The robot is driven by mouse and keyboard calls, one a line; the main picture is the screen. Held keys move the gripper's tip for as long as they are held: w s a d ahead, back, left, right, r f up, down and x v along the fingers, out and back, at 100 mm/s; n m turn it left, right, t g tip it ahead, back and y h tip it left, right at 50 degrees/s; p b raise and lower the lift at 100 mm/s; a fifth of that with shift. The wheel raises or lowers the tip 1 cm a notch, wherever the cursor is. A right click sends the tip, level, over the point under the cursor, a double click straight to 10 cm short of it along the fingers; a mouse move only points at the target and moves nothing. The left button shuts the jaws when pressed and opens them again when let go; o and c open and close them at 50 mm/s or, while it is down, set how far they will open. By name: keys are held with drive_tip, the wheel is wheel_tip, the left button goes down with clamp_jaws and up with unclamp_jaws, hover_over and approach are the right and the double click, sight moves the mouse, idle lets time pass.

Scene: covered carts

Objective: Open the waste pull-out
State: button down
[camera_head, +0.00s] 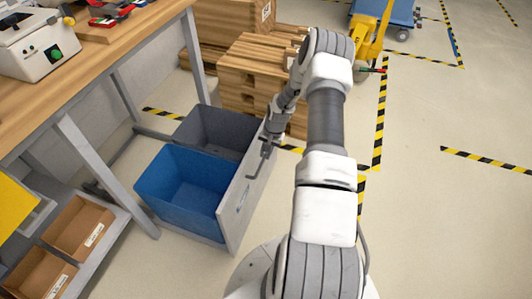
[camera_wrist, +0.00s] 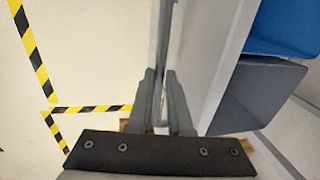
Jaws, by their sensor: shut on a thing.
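The waste pull-out stands drawn out from under the workbench. Its pale front panel (camera_head: 238,208) faces right, with a blue bin (camera_head: 180,190) and a dark grey bin (camera_head: 217,130) behind it. My gripper (camera_head: 266,150) is at the outer side of the panel, near its top edge, by the handle (camera_head: 257,168). In the wrist view my gripper (camera_wrist: 160,85) has its fingers shut around the grey handle bar (camera_wrist: 159,35). The panel (camera_wrist: 212,65) is just right of the fingers there, with both bins beyond it. Both bins look empty.
The wooden workbench (camera_head: 90,75) is at left, with a white device (camera_head: 35,45) on it. Cardboard boxes (camera_head: 80,228) sit on its lower shelf. Stacked wooden pallets (camera_head: 250,75) stand behind the pull-out. Open floor with striped tape (camera_head: 380,120) lies to the right.

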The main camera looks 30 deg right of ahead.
drive_tip(key=c, duration=0.8)
unclamp_jaws()
drive_tip(key=shift+c, duration=0.2)
wheel_tip(320, 180, up, 17)
drive_tip(key=s+d+p, duration=0.2)
drive_tip(key=p, duration=0.3)
drive_tip(key=shift+s, duration=0.3)
